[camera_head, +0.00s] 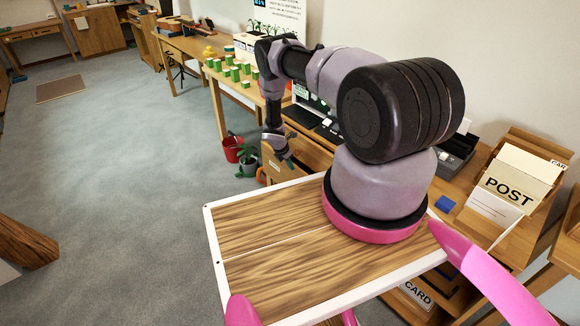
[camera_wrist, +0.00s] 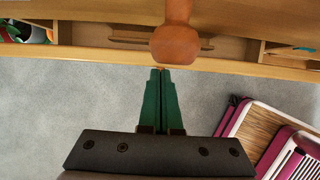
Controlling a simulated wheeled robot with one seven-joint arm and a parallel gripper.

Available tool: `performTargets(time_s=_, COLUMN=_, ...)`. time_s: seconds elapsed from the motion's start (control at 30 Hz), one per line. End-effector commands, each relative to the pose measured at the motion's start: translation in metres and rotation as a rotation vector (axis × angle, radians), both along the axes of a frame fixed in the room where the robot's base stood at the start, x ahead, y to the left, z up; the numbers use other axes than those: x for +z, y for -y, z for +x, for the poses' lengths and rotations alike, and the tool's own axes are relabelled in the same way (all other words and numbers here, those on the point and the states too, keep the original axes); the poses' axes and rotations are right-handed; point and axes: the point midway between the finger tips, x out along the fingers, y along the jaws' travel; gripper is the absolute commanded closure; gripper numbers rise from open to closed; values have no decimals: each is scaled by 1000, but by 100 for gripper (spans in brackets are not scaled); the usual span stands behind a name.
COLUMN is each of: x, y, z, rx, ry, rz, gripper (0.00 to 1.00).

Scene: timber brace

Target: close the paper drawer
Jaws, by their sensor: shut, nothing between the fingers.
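The paper drawer (camera_head: 278,167) stands pulled out from the desk at the middle of the head view, partly hidden by my arm. In the wrist view, a wooden drawer front edge (camera_wrist: 235,69) runs across the top, with an open inside behind it. My gripper (camera_wrist: 161,72) is shut and empty, its green fingertips beside that edge. A rounded orange-brown wooden piece (camera_wrist: 175,45) lies just beyond the tips; I cannot tell whether they touch. In the head view my gripper (camera_head: 287,160) is small, at the drawer's front.
A red pot (camera_head: 232,149) and a potted plant (camera_head: 247,160) stand on the floor left of the drawer. Green blocks (camera_head: 234,74) stand on the table behind. A POST holder (camera_head: 510,192) is on the desk at right.

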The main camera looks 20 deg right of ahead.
Motion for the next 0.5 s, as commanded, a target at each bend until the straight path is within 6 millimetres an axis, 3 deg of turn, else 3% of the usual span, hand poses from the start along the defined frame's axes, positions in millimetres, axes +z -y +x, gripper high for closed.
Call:
performTargets(time_s=0.17, x=0, y=-7, z=-1, rx=1, ry=-1, rz=0, gripper=100)
performTargets(time_s=0.33, x=0, y=-31, z=-6, rx=-2, ry=0, rz=0, gripper=100)
performTargets(time_s=0.5, x=39, y=-46, z=-9, rx=-3, ry=2, rz=1, gripper=100)
